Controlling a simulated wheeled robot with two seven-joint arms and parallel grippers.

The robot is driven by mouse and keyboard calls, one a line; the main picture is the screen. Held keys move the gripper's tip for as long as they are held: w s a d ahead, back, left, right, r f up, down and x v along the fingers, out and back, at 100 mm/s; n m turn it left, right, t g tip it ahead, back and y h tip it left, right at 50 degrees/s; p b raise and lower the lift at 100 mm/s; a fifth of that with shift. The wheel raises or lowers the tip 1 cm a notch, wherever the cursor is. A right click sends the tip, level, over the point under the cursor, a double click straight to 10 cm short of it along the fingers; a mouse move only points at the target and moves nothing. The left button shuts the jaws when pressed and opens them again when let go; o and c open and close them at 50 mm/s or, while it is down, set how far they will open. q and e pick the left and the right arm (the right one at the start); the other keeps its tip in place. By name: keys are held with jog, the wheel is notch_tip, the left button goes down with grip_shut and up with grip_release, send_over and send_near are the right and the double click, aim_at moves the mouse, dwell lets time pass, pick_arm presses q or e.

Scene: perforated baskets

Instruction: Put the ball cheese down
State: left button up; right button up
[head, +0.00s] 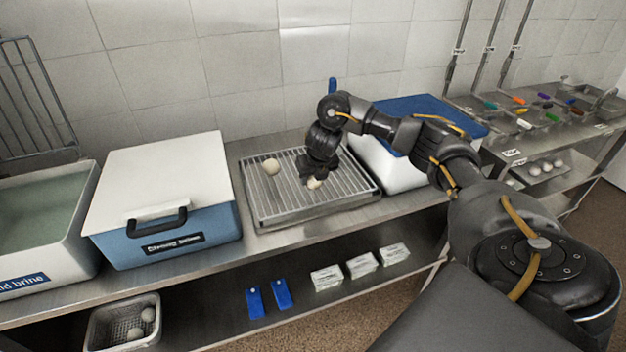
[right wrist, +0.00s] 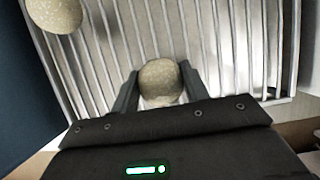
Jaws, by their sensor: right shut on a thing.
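A pale ball cheese (head: 314,183) is between the fingers of my right gripper (head: 312,178), over the slatted metal drain rack (head: 290,212). In the right wrist view the same ball cheese (right wrist: 161,80) sits between the two fingers (right wrist: 160,88), which are shut on it. The slats (right wrist: 225,50) lie right below it; I cannot tell whether the ball touches them. A second ball cheese (head: 271,166) rests on the rack to the left and shows at the top left of the wrist view (right wrist: 56,12). My left gripper is not in view.
A blue box with a white lid (head: 158,180) stands left of the rack, and a white box with a blue lid (head: 425,110) stands right. A brine tub (head: 45,225) is at far left. The front of the rack is clear. A perforated basket (head: 125,322) with balls is on the lower shelf.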

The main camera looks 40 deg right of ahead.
jog(key=shift+f, duration=0.1)
jog(key=shift+f, duration=0.15)
jog(key=o, duration=1.1)
jog(key=p+v, duration=0.4)
jog(key=v, duration=0.8)
jog(key=shift+a, duration=0.15)
